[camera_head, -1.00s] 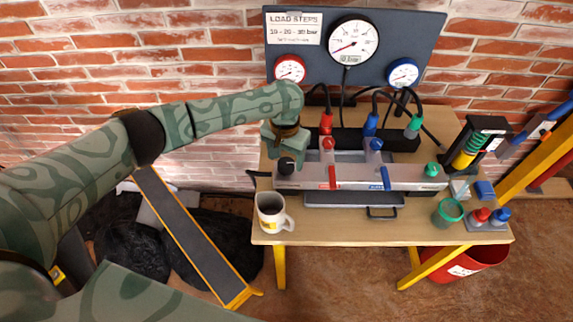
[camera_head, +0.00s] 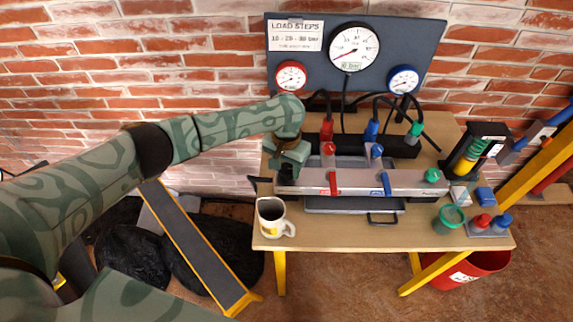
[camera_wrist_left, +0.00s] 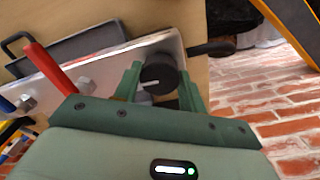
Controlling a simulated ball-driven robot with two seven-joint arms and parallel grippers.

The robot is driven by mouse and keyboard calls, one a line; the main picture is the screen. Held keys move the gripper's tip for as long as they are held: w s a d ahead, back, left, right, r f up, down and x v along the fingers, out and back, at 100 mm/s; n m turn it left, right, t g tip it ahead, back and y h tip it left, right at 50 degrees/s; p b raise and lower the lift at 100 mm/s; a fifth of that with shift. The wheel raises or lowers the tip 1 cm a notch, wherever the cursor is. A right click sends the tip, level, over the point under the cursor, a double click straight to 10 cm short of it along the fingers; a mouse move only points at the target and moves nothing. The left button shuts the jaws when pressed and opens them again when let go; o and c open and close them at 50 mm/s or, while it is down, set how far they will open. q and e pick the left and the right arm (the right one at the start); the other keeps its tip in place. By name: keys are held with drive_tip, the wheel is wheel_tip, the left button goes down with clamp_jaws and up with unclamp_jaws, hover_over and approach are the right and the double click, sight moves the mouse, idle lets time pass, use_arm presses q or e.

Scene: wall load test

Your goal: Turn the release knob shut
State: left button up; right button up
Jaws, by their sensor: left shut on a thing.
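The release knob (camera_wrist_left: 158,73) is a black round knob with a white mark on its face. It sits at one end of the grey metal manifold (camera_head: 350,181), the left end in the head view, where my left gripper (camera_head: 287,168) largely covers it. In the wrist view my left gripper (camera_wrist_left: 161,82) has one finger on each side of the knob and is shut on it. The white mark points to the left in that view. My right gripper is out of view.
A red lever (camera_head: 333,183) and a blue lever (camera_head: 386,183) stand on the manifold. A mug (camera_head: 270,214) is close to the table's front left edge. A green cup (camera_head: 449,218) stands at the right. The gauge board (camera_head: 310,60) rises behind; its large gauge needle points low left.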

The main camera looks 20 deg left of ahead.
use_arm(q)
drive_tip(key=m+p, duration=0.1)
drive_tip(key=p, duration=0.2)
drive_tip(key=m+p, duration=0.1)
drive_tip(key=p, duration=0.1)
drive_tip(key=shift+s+d+r+p, duration=0.1)
drive_tip(key=shift+r+p, duration=0.3)
drive_tip(key=shift+f+m+p, duration=0.1)
drive_tip(key=shift+m+p, duration=0.3)
drive_tip(key=shift+m, duration=0.2)
drive_tip(key=shift+f+m, duration=0.25)
drive_tip(key=shift+m, duration=0.75)
drive_tip(key=m, duration=0.8)
drive_tip(key=shift+m, duration=0.4)
drive_tip(key=shift+w+m, duration=0.2)
drive_tip(key=shift+m, duration=1.5)
drive_tip(key=o, duration=1)
